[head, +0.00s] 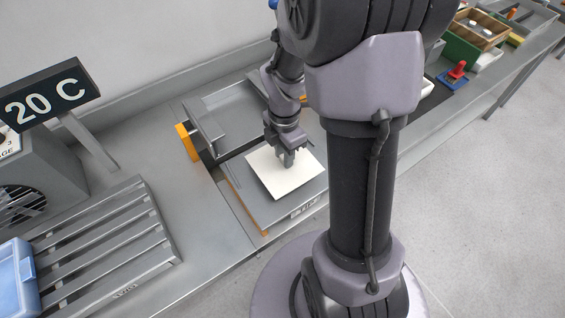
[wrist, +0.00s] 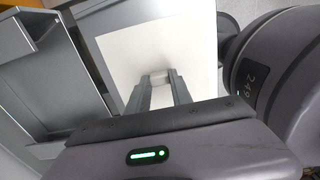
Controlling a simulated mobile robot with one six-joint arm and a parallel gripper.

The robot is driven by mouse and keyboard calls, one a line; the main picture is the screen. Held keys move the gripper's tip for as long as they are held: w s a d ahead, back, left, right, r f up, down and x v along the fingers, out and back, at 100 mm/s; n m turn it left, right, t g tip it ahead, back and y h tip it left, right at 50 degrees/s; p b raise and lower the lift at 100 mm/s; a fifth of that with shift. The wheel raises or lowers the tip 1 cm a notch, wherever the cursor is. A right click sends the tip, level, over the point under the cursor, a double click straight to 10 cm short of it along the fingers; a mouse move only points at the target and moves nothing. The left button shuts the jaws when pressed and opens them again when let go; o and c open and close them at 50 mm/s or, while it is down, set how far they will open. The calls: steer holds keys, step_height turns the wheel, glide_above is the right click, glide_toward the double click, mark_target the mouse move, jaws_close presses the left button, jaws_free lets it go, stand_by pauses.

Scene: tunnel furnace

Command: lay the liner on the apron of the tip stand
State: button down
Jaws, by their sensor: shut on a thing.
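The liner (head: 292,183), a flat cream-white sheet, is over the grey apron (head: 262,212) of the tip stand (head: 238,108). My gripper (head: 288,161) points down at it from above. In the wrist view my gripper (wrist: 160,80) is shut on a small pale grip piece at the middle of the liner (wrist: 135,48). The sheet looks about level and is turned a little against the apron's edges. I cannot tell whether it touches the apron or hangs just above it. My arm hides part of the stand.
An orange block (head: 188,142) stands at the tip stand's left side. A slatted rack (head: 95,245), a blue tray (head: 14,280) and a "20 C" sign (head: 48,95) are to the left. A wooden box (head: 480,28) and a red-handled tool (head: 457,70) lie at the far right.

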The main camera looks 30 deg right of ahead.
mark_target(282, 157)
steer(key=shift+w+a+f+b, duration=0.15)
steer(key=shift+f+b, duration=0.8)
steer(key=shift+f, duration=1)
steer(key=c, duration=1.1)
jaws_free()
steer(key=shift+c, duration=0.2)
step_height(282, 157, up, 12)
steer(key=p, duration=0.5)
steer(key=shift+r, duration=0.1)
steer(key=s+a+r+m+t+y, duration=0.1)
steer(key=s+a+r+m+t, duration=0.2)
steer(key=m, duration=0.8)
steer(key=s+a+r+m+t+y, duration=0.1)
steer(key=s+a+r+m+t, duration=0.1)
steer(key=s+a+r+m, duration=0.6)
steer(key=a+r+m, duration=0.3)
steer(key=r, duration=0.1)
steer(key=shift+s+a+r+m+t, duration=0.2)
steer(key=shift+a+m+t, duration=0.1)
steer(key=shift+m+t, duration=0.1)
